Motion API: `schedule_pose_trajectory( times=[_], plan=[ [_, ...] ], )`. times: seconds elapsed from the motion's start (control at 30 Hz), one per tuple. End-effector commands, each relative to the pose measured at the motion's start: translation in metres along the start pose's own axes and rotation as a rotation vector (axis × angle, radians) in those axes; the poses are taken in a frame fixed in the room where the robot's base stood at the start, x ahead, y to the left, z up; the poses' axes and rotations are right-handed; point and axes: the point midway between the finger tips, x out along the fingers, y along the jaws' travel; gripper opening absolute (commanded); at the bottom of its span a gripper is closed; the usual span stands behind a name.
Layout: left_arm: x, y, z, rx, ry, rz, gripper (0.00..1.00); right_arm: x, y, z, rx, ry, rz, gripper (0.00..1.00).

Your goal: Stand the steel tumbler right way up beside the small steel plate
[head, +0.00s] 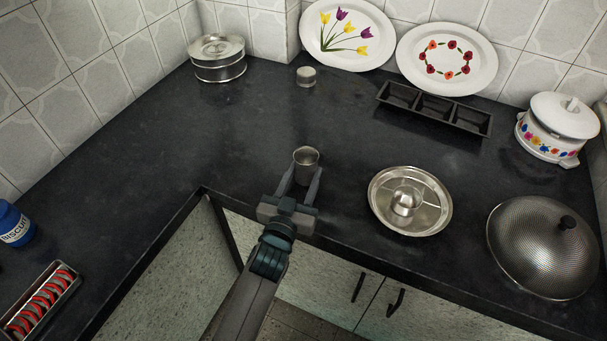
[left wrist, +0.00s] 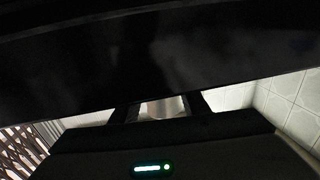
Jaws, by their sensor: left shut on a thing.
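A steel tumbler (head: 306,156) is between the fingers of my left gripper (head: 300,180), over the front part of the dark counter. Its round rim faces up toward the head camera and it looks roughly upright; I cannot tell whether its base touches the counter. My left gripper is shut on it. In the left wrist view a pale part of the tumbler (left wrist: 162,107) shows between the fingers (left wrist: 162,102). A round steel plate (head: 379,209) lies to the right, apart from the tumbler, with a small shiny steel vessel (head: 405,201) on it. My right gripper is out of view.
A small steel cylinder (head: 306,76) and a lidded steel tin (head: 218,60) stand at the back. A dark divided tray (head: 434,108), a white pot (head: 556,128) and a mesh dome (head: 541,247) are at the right. The counter left of the tumbler is clear.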

Motion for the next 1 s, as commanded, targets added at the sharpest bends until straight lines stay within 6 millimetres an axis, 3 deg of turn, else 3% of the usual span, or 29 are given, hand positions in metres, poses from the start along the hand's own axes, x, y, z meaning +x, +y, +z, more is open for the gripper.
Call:
schedule_pose_trajectory(
  times=[0.67,0.7,0.77,0.8,1.0],
  plan=[
    [0.0,0.0,0.01,0.0,0.0,0.0,0.08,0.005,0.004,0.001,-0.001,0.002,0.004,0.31],
    [0.0,0.0,0.01,0.0,0.0,0.0,0.43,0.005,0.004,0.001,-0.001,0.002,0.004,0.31],
    [0.0,0.0,0.01,0.0,0.0,0.0,0.58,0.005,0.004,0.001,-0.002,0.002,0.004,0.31],
    [0.0,0.0,0.01,0.0,0.0,0.0,0.63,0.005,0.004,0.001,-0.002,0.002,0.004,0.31],
    [0.0,0.0,0.01,0.0,0.0,0.0,0.63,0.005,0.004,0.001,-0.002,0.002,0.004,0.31]
  ],
)
